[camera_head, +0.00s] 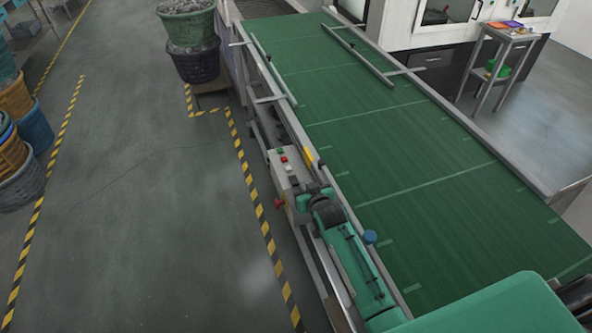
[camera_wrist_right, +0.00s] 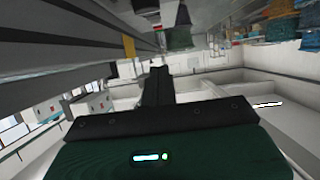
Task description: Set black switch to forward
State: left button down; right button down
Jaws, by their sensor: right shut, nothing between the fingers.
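The small grey control box (camera_head: 283,165) is on the near side rail of the conveyor in the head view. Its top carries small green, red and pale controls, and a red knob (camera_head: 279,203) sticks out at its lower side. I cannot make out the black switch; my right gripper and wrist cover part of the box. My right gripper (camera_head: 302,197) is at the box's lower end, and whether it touches is unclear. In the right wrist view its black fingers (camera_wrist_right: 157,86) are together with nothing between them. My left gripper is not in view.
The conveyor's green belt (camera_head: 375,125) runs beside the box, with metal guide bars above it. Baskets (camera_head: 195,62) stand at the back, and more baskets (camera_head: 22,165) at the left. Grey floor with yellow-black tape is clear left of the conveyor. A small metal table (camera_head: 508,36) stands far right.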

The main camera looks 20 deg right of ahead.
jog(key=shift+r, duration=0.3)
jog(key=b, duration=1)
send_over(296, 189)
jog(key=f, duration=0.4)
jog(key=shift+w+f, duration=0.2)
jog(key=shift+w, duration=0.1)
notch_tip(296, 189, down, 2)
jog(key=shift+s+f+b, duration=0.1)
jog(key=shift+s+b, duration=0.05)
jog(key=shift+b, duration=0.8)
jog(key=shift+s+f+b, duration=0.15)
jog(key=shift+f+b, duration=0.5)
